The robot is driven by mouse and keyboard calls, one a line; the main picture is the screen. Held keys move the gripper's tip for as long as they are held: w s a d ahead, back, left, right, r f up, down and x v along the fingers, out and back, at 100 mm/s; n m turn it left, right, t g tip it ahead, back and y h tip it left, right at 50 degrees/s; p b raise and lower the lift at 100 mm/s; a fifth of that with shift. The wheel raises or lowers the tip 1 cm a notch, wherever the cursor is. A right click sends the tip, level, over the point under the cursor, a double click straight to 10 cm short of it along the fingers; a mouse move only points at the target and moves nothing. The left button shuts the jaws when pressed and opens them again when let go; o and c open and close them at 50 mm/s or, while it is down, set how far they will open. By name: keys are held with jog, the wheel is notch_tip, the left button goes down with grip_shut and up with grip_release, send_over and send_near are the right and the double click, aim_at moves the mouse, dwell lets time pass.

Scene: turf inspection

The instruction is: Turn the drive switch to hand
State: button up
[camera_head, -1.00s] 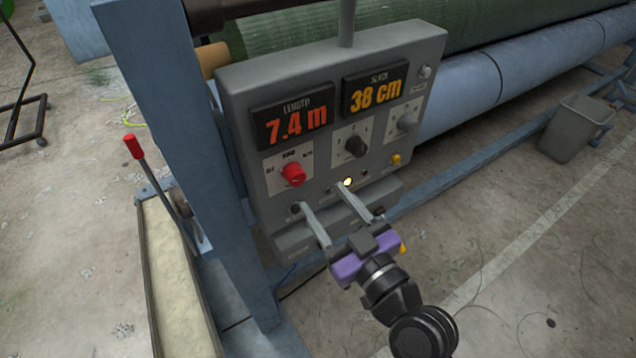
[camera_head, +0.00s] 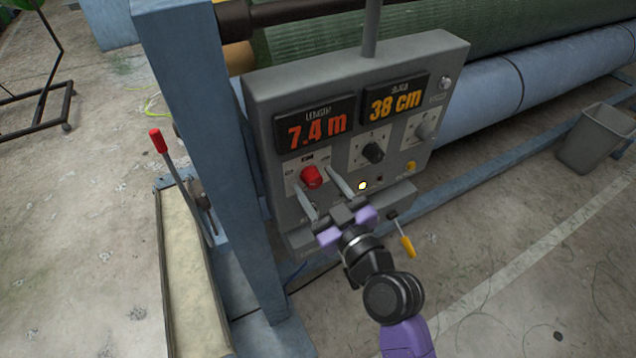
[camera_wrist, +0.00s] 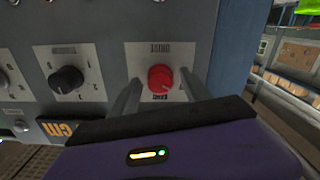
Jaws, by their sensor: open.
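The drive switch is a red round knob (camera_head: 312,176) on a white plate at the lower left of the grey control panel (camera_head: 300,85). It also shows in the wrist view (camera_wrist: 160,78), where the plate reads DRIVE upside down. Which position it points to is hard to read. My gripper (camera_head: 314,178) is open in front of the panel, one finger to each side of the red knob. In the wrist view, my gripper (camera_wrist: 157,88) shows a gap between each finger and the knob.
A black knob (camera_head: 373,153) and a grey knob (camera_head: 424,130) sit right of the red one. A lit lamp (camera_head: 362,185) is below. A yellow-handled item (camera_head: 407,246) hangs at the lower right. A red-tipped lever (camera_head: 158,141) and blue post (camera_head: 205,130) stand left.

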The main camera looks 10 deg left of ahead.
grip_shut()
jog(key=shift+m, duration=0.4)
jog(key=m, duration=0.4)
jog(key=shift+m, duration=0.4)
jog(key=m, duration=0.6)
jog(key=shift+p, duration=0.3)
jog(key=shift+f, duration=0.1)
grip_release()
